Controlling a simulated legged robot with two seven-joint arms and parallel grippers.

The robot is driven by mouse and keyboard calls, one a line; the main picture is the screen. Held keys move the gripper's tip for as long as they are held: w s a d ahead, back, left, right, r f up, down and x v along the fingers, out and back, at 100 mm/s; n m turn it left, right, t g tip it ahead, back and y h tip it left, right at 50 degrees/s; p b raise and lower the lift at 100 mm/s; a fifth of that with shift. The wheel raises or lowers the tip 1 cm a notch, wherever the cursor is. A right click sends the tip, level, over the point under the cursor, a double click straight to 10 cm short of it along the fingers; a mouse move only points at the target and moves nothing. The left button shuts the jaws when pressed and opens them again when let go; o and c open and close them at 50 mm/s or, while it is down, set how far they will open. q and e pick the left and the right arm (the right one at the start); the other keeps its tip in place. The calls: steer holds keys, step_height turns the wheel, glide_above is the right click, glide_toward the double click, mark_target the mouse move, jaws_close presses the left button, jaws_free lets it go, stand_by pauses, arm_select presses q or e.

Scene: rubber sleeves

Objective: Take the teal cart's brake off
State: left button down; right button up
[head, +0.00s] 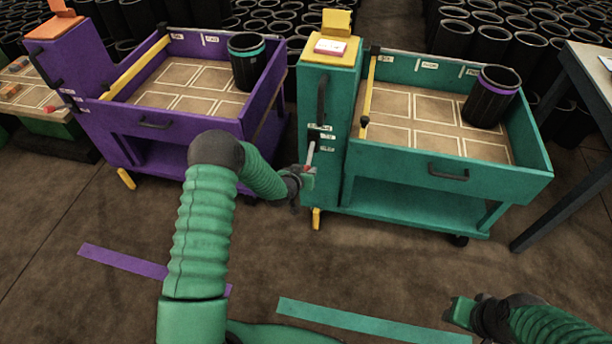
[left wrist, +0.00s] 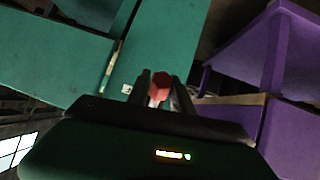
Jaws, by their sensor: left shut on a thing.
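The teal cart (head: 400,192) stands right of centre in the head view. Its tall end panel carries small white labels (head: 320,138) and a pale brake lever (head: 310,153) below them. My left gripper (head: 302,177) is at the front of this panel, shut on the lever's red knob. In the left wrist view the red knob (left wrist: 160,84) shows between the two dark fingers, with the teal panel behind. The fingers partly hide the lever. My right gripper (head: 468,312) is low at the right of the head view, away from the cart; its jaw opening is unclear.
A table (head: 590,75) is at the right edge. Purple (head: 125,262) and teal (head: 370,323) strips lie on the open floor. Many black sleeves (head: 480,40) fill the back.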

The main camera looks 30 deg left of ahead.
arm_select(q)
steer(key=shift+w+f+t+b, duration=0.15)
steer(key=shift+f+t+b, duration=0.35)
steer(key=shift+f+b, duration=0.15)
steer(key=c, duration=1.4)
jaws_free()
steer(key=shift+o, duration=1.4)
steer(key=shift+w+a, duration=0.1)
steer(key=shift+r, duration=0.1)
